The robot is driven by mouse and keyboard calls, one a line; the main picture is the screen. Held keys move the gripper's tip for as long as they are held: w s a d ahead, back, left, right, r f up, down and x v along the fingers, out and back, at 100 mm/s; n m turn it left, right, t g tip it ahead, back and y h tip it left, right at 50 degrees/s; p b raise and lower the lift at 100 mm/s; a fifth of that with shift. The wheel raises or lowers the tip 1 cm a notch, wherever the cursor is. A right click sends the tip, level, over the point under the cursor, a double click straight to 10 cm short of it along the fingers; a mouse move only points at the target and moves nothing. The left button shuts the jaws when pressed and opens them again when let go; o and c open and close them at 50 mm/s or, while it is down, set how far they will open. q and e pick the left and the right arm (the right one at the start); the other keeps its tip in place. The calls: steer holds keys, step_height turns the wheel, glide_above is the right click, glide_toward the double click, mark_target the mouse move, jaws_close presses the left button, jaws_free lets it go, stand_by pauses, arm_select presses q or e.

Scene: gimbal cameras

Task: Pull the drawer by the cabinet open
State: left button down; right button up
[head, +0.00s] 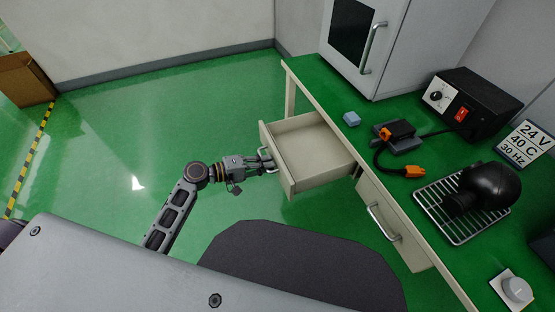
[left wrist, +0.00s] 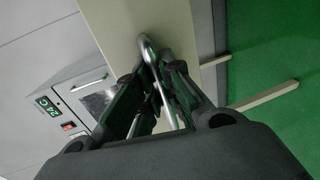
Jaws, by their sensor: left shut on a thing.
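The drawer (head: 309,146) under the green-topped bench is pulled well out, and its empty inside shows in the head view. My left gripper (head: 266,161) is at the drawer's front, shut on its metal handle. In the left wrist view, the fingers (left wrist: 154,92) close around the handle (left wrist: 148,52), with the pale drawer front (left wrist: 120,25) behind it. The cabinet (head: 362,45), white with a dark window, stands on the bench beyond the drawer. My right gripper is not in view.
A second drawer (head: 392,224) below the bench is closed. The green floor left of the drawer is clear.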

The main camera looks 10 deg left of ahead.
arm_select(q)
steer(key=shift+s+a, duration=0.35)
steer(key=shift+a, duration=0.15)
steer(key=c, duration=1.8)
jaws_free()
steer(key=shift+v, duration=6)
